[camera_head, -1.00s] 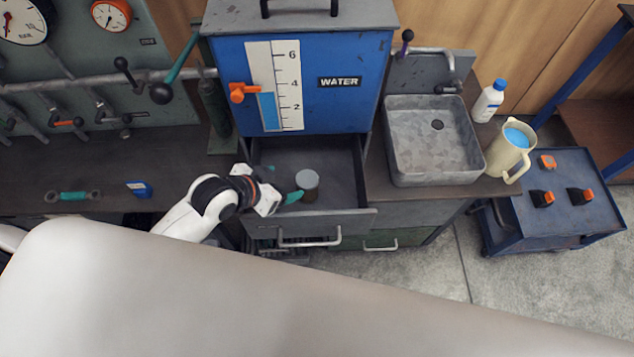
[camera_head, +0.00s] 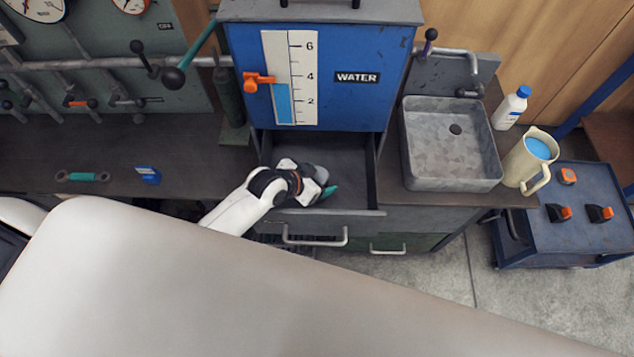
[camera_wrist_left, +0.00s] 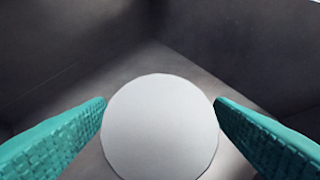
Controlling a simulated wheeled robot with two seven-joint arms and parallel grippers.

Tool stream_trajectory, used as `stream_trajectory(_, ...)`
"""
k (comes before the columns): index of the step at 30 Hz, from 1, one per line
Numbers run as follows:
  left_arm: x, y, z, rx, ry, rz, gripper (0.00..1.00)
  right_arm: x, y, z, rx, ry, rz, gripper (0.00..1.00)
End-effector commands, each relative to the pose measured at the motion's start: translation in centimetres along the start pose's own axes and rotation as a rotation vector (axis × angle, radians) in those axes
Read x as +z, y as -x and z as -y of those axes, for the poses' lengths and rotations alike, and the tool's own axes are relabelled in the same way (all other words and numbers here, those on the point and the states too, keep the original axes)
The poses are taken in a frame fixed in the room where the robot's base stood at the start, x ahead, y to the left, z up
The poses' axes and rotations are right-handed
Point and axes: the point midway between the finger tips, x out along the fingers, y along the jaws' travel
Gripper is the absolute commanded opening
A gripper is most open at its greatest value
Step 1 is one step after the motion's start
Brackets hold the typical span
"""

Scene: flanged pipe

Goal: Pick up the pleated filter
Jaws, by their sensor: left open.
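The pleated filter (camera_head: 319,172) stands in the open drawer under the blue water tank. In the head view it is mostly hidden behind my left gripper (camera_head: 325,187), with only a grey part of it showing. In the left wrist view its round, pale grey top (camera_wrist_left: 160,135) lies between the two teal fingers of my left gripper (camera_wrist_left: 160,104). The fingers are open, one on each side. Whether they touch the filter I cannot tell. The pleats are not visible. My right gripper is not in view.
The drawer (camera_head: 377,170) has raised walls around the filter and a bare floor behind it. The blue water tank (camera_head: 365,105) stands above. A metal sink (camera_head: 450,185) is to the right, with a jug (camera_head: 518,165) and a white bottle (camera_head: 511,108) beyond it.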

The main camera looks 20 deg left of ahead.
Motion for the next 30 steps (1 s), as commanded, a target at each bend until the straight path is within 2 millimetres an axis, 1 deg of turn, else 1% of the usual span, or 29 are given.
stream_trajectory(1,0.1,-0.8,0.0,0.000,0.002,0.001,0.76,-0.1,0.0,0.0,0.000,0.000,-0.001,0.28)
stream_trajectory(4,0.0,-1.6,0.0,0.000,0.000,0.000,0.76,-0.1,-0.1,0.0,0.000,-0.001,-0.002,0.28)
stream_trajectory(12,0.0,-1.9,0.0,0.000,-0.001,0.001,0.76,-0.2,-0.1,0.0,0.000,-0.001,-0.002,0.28)
stream_trajectory(14,0.0,-1.9,0.0,0.000,-0.001,0.001,0.68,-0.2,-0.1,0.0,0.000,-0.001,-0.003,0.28)
stream_trajectory(21,0.0,-1.9,0.0,0.000,-0.001,0.000,0.29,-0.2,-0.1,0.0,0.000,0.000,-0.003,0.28)
stream_trajectory(22,0.1,-1.9,0.0,0.000,-0.001,0.001,0.26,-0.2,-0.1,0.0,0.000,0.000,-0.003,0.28)
stream_trajectory(28,0.1,-1.8,0.0,0.000,-0.001,0.001,0.26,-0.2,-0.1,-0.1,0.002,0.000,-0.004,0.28)
stream_trajectory(30,0.4,-1.6,0.0,0.000,-0.001,0.002,0.26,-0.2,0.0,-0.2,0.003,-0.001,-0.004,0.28)
